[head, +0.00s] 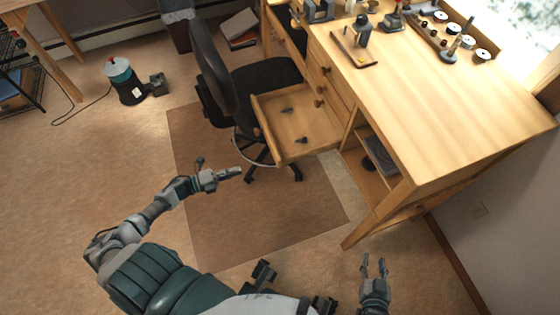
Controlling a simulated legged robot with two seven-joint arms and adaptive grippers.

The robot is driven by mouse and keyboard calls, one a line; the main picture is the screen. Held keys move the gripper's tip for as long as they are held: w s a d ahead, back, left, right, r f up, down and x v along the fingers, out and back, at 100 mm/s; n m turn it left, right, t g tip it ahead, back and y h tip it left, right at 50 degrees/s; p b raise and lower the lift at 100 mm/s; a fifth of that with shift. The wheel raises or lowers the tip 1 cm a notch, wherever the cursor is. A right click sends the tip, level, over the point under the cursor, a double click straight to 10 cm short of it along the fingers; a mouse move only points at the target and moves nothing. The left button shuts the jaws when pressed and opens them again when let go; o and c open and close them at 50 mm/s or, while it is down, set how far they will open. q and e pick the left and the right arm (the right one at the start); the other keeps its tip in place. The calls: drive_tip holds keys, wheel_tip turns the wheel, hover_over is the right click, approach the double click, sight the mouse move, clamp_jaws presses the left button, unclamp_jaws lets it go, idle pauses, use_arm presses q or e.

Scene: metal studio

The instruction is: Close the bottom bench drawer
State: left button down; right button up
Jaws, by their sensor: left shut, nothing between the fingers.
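The bottom bench drawer (309,122) is a light wooden drawer pulled out from the left side of the wooden bench (460,115). Two small dark items lie in it. My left gripper (238,172) is shut and empty. It appears below and left of the drawer in the picture, apart from it. My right gripper (374,262) is open and empty at the lower right, in front of the bench's near leg and away from the drawer.
A black office chair (262,80) stands beside the drawer, its base partly hidden. A brown mat (265,220) covers the floor. An open shelf (372,165) lies under the bench. Tools stand on the bench top. The floor at left is mostly clear.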

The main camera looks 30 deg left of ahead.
sight(275, 158)
use_arm(q)
drive_tip(key=b+x, duration=0.1)
drive_tip(key=x, duration=1.1)
drive_tip(key=shift+b, duration=0.35)
drive_tip(key=shift+w+d, duration=0.25)
drive_tip(key=shift+w, duration=0.2)
drive_tip(key=shift+a, duration=0.1)
use_arm(e)
drive_tip(key=w+r+t, duration=0.1)
drive_tip(key=w+a+r+t, duration=0.1)
drive_tip(key=r, duration=0.1)
drive_tip(key=a+r+t+y, duration=0.1)
drive_tip(key=shift+w+r+t, duration=0.25)
drive_tip(key=shift+w+t, duration=0.15)
